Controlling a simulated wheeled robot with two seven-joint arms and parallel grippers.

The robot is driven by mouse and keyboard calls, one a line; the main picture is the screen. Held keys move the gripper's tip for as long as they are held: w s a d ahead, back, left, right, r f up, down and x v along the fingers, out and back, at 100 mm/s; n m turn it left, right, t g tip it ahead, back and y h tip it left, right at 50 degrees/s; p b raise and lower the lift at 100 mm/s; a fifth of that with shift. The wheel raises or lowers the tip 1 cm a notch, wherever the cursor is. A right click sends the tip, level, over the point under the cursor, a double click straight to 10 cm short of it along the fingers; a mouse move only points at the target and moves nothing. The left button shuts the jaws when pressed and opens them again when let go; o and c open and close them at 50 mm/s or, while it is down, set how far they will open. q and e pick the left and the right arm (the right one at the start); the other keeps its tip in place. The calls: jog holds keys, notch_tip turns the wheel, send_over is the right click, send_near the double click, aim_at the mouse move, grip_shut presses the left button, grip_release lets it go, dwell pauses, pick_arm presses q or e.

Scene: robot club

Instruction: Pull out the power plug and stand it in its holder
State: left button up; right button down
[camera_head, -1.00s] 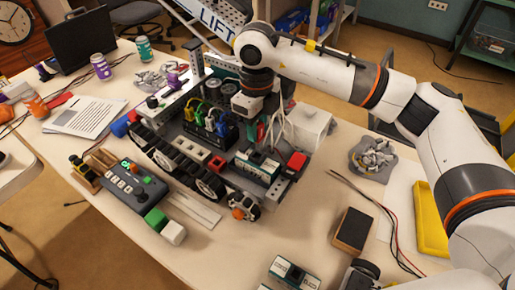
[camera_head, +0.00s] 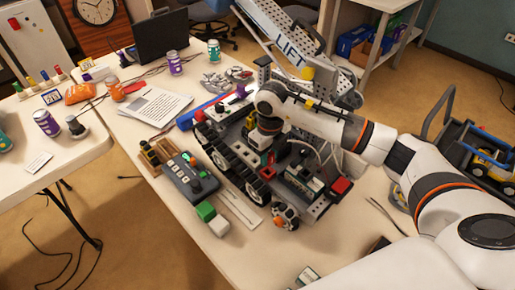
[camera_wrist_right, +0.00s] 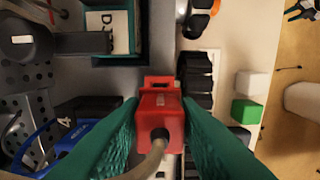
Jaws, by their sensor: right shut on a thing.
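The red power plug (camera_wrist_right: 160,112) sits between the green fingers of my right gripper (camera_wrist_right: 160,125) in the right wrist view. The fingers are shut on its sides, and a beige cable leaves it toward the bottom of the view. I cannot tell whether the plug is still seated in a socket. In the head view my right gripper (camera_head: 266,157) is over the robot chassis (camera_head: 318,205), and the wrist mostly hides the plug. A small wooden stand (camera_head: 150,156) with a black and yellow item is left of the chassis; I cannot tell whether it is the holder. My left gripper is not in view.
A grey control box (camera_head: 190,178) and green and white blocks (camera_head: 211,219) lie left of the chassis. The LIFT ramp (camera_head: 280,42) stands behind. Papers (camera_head: 156,106), a purple can (camera_head: 175,62) and a teal can (camera_head: 214,51) are farther back. A second table (camera_head: 60,150) is at left.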

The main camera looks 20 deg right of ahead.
jog(key=shift+f, duration=0.45)
jog(key=shift+f+b, duration=0.3)
jog(key=shift+b, duration=0.15)
jog(key=shift+f, duration=0.35)
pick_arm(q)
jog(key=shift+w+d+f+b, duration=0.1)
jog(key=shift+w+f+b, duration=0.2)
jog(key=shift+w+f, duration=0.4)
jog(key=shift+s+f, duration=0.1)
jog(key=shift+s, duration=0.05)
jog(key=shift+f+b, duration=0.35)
pick_arm(e)
jog(key=shift+f, duration=0.15)
